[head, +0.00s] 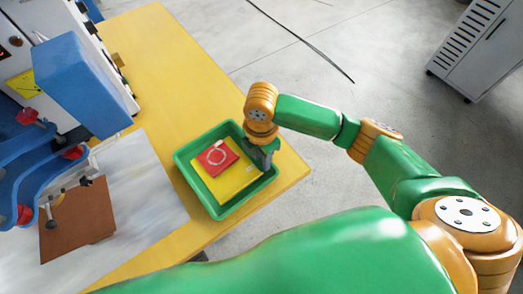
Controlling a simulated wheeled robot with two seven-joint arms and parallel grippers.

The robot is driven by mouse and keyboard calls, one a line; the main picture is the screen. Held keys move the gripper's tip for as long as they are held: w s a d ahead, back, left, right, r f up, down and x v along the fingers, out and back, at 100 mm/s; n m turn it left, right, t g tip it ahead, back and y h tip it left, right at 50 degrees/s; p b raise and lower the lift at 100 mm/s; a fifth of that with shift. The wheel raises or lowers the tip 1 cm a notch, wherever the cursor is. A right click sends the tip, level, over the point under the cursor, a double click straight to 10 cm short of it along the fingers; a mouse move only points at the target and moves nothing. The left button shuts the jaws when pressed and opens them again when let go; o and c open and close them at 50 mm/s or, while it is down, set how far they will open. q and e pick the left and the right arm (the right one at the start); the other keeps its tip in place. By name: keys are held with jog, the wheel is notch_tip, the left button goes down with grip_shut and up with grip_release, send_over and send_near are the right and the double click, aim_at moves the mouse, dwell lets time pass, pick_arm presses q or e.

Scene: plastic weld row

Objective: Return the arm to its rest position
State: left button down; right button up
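My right arm comes in from the right. Its dark grey gripper (263,158) is at the right side of a green tray (182,165), over or just inside the rim; I cannot tell if it touches. The fingers are too small and partly hidden to show whether they are open. In the tray lie a yellow flat piece (236,182) and a smaller red piece (205,158) with a white ring-shaped mark or part on it. My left gripper is not in view.
The tray stands near the corner of a yellow table (165,60). At left is a blue machine (75,80) above a brown plate (80,220) on a pale surface. A grey cabinet (480,50) stands at top right. The floor between is clear except for a black cable (300,40).

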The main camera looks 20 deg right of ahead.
notch_tip(320, 180, up, 4)
jog(key=shift+f, duration=0.25)
